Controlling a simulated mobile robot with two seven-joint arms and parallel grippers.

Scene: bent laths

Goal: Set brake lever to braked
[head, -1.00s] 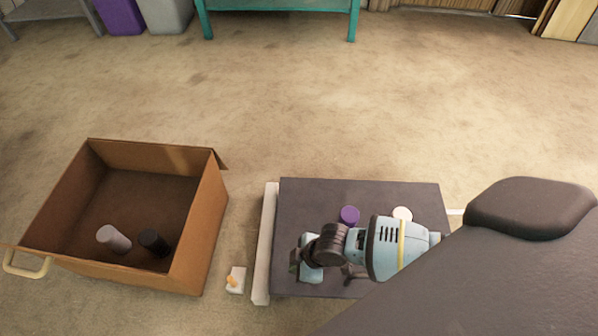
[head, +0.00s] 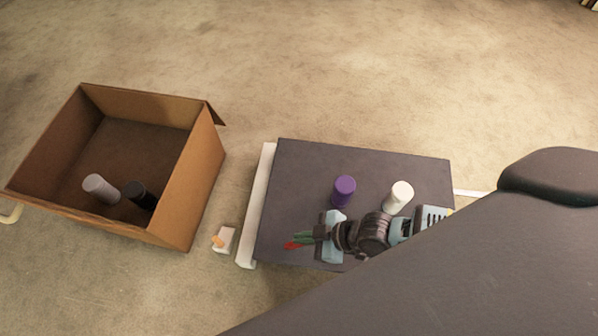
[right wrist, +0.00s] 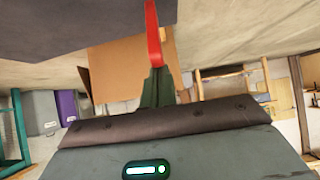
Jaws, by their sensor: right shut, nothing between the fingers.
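A small white block with an orange lever (head: 218,241) sits low beside the left edge of a dark flat top (head: 300,165). It looks like the brake lever; its setting is too small to read. My right gripper (head: 295,242) is over the front left part of the dark top, pointing left toward the lever and apart from it. Its green fingers with a red tip are shut and empty. In the right wrist view the shut fingers (right wrist: 154,60) point toward a brown box. My left gripper is not in view.
A purple cylinder (head: 343,190) and a white cylinder (head: 398,197) stand on the dark top close behind my right gripper. A white rail (head: 257,205) runs along its left edge. The open cardboard box (head: 190,195) at left holds a grey and a black cylinder.

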